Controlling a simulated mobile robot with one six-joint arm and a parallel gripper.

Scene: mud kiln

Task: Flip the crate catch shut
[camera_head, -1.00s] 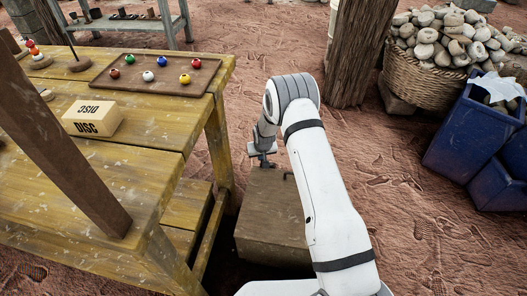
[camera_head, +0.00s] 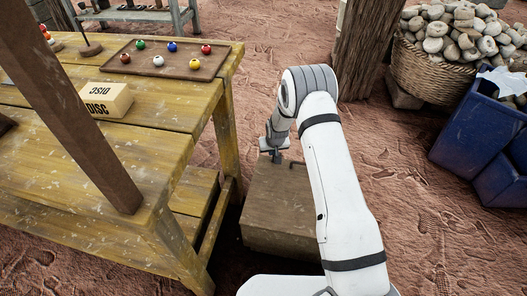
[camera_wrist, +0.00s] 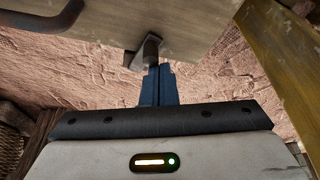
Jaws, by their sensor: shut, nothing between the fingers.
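The crate (camera_head: 275,215) is a brown closed box on the ground beside the yellow table. Its pale side fills the top of the wrist view (camera_wrist: 205,25). A small grey metal catch (camera_wrist: 146,52) sticks out from the crate's edge there. My gripper (camera_head: 274,154) is over the far end of the crate, its fingertips small in the head view. In the wrist view its blue fingers (camera_wrist: 158,70) are shut and empty, tips right by the catch; I cannot tell whether they touch it. My arm hides part of the crate's right side.
A dark curved handle (camera_wrist: 55,22) shows at the wrist view's upper left. The yellow table (camera_head: 165,105), with a tray of coloured balls (camera_head: 165,60), stands close on the left. A wooden post (camera_head: 367,50) and blue bin (camera_head: 475,125) are right. Ground right of my arm is clear.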

